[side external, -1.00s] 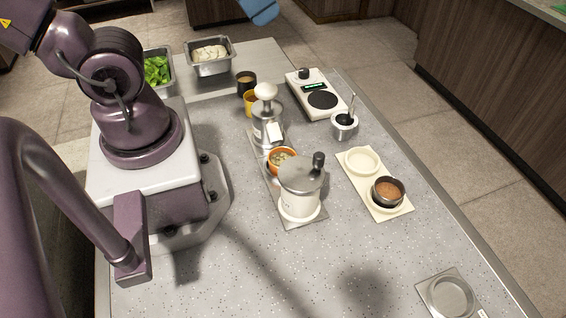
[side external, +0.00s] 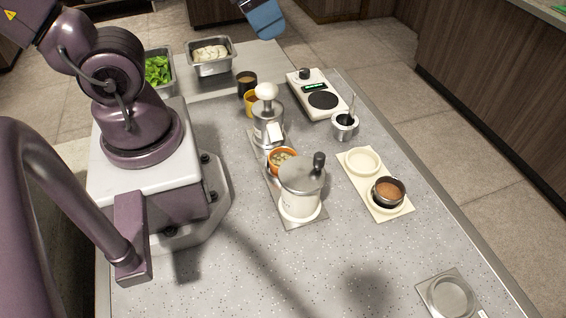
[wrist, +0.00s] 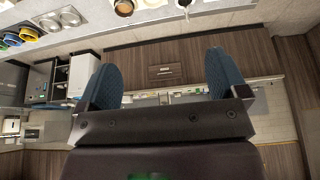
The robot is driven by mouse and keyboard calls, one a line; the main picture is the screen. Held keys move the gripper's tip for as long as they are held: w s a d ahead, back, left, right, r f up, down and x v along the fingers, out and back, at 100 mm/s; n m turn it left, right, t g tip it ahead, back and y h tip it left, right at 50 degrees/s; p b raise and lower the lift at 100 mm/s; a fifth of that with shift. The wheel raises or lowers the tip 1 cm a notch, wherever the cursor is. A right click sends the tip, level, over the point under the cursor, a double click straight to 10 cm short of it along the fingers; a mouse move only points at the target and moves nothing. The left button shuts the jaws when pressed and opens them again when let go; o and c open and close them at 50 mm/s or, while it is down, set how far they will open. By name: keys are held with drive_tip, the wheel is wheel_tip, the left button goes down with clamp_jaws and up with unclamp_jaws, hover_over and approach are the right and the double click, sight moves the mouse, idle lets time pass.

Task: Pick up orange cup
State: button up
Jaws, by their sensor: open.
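The orange cup (side external: 283,160) stands on the grey counter in the side view, with pale chunky contents. It sits between two white dispensers and is partly hidden by the nearer one. My gripper shows in the side view as a blue finger (side external: 265,18) at the top edge, high above and far from the cup. In the wrist view my gripper (wrist: 162,68) is open and empty, with its two blue fingers wide apart. I cannot pick out the orange cup in the wrist view.
The near lidded dispenser (side external: 300,190) and far pump dispenser (side external: 267,120) flank the cup closely. A yellow cup (side external: 251,103), a black cup (side external: 246,84), a scale (side external: 318,92) and a cream tray (side external: 362,186) stand around.

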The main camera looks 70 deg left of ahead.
wheel_tip(320, 180, down, 5)
drive_tip(key=w+n+g, duration=0.1)
drive_tip(key=g, duration=0.2)
drive_tip(key=n+g, duration=0.2)
drive_tip(key=n, duration=1.8)
hover_over(283, 156)
drive_tip(key=d, duration=0.3)
wheel_tip(283, 156, down, 14)
wheel_tip(283, 156, down, 7)
drive_tip(key=shift+s+a+f, duration=0.1)
drive_tip(key=shift+a+f, duration=0.05)
drive_tip(key=f, duration=0.4)
drive_tip(key=shift+s+a+f, duration=0.1)
drive_tip(key=shift+s+a, duration=0.05)
drive_tip(key=shift+s, duration=0.2)
drive_tip(key=shift+f, duration=0.55)
drive_tip(key=c, duration=1)
